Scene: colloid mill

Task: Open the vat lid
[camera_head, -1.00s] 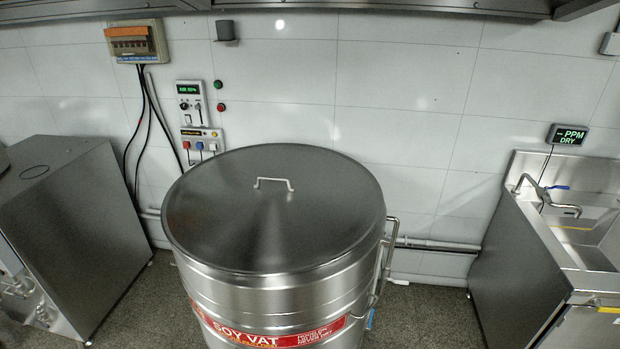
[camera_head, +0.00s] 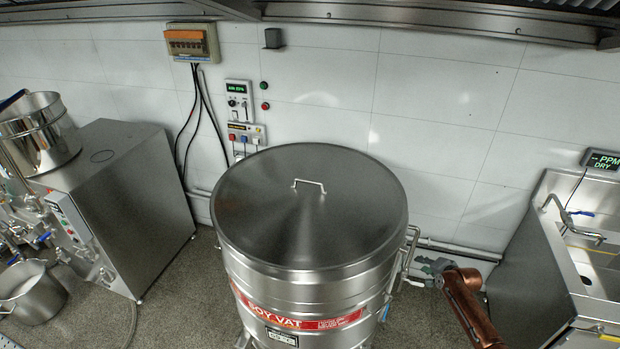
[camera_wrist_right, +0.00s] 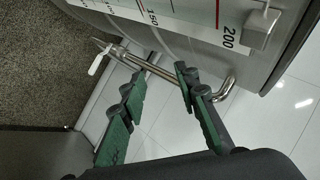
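The steel soy vat (camera_head: 300,293) stands in the middle of the head view, with its round flat lid (camera_head: 270,215) lying closed on top. A small bar handle (camera_head: 309,184) rises from the lid. My right gripper (camera_head: 432,268) is beside the vat's right side, below lid height, near a bent side pipe (camera_head: 408,258). In the right wrist view its green-padded fingers (camera_wrist_right: 160,78) are apart and nothing is gripped. A metal pipe (camera_wrist_right: 150,68) crosses behind the gap between them; whether they touch it cannot be told. My left gripper is not in view.
A steel cabinet (camera_head: 130,215) and a pot (camera_head: 32,292) stand at left. A sink unit (camera_head: 545,265) stands at right. Control boxes (camera_head: 240,110) hang on the back wall, and a hood edge (camera_head: 400,25) runs along the top. The space above the lid is clear.

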